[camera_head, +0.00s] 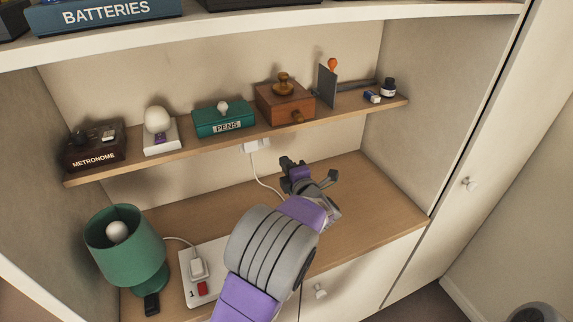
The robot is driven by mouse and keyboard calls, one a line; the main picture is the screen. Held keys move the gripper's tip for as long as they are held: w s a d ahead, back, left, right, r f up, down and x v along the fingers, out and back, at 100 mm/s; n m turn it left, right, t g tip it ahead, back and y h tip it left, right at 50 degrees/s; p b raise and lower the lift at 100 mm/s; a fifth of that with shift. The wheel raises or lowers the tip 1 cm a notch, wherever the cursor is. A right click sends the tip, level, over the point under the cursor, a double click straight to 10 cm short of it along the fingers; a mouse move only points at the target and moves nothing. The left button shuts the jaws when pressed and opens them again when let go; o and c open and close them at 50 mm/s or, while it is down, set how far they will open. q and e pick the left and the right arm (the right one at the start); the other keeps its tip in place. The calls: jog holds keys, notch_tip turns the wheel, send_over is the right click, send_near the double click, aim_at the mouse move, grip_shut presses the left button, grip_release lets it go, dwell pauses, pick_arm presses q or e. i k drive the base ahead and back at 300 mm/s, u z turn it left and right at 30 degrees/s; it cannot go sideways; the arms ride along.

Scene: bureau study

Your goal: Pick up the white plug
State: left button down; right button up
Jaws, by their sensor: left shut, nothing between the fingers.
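Another white plug or socket (257,145) is on the back wall below the upper shelf, with a white cord hanging down behind my arm. My left gripper (308,175) is shut and empty over the lower shelf, right of and below the wall socket. My left forearm hides the right part of the power strip. My right gripper is out of view.
The upper shelf (190,143) holds a metronome box (94,146), a white bulb-like ornament, a green pens box (224,120), a wooden box (285,103) and small items. The lower shelf (385,205) is clear at right. A black object (152,304) lies below the lamp.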

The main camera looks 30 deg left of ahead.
aim_at(198, 270)
jog(key=k, duration=1.5)
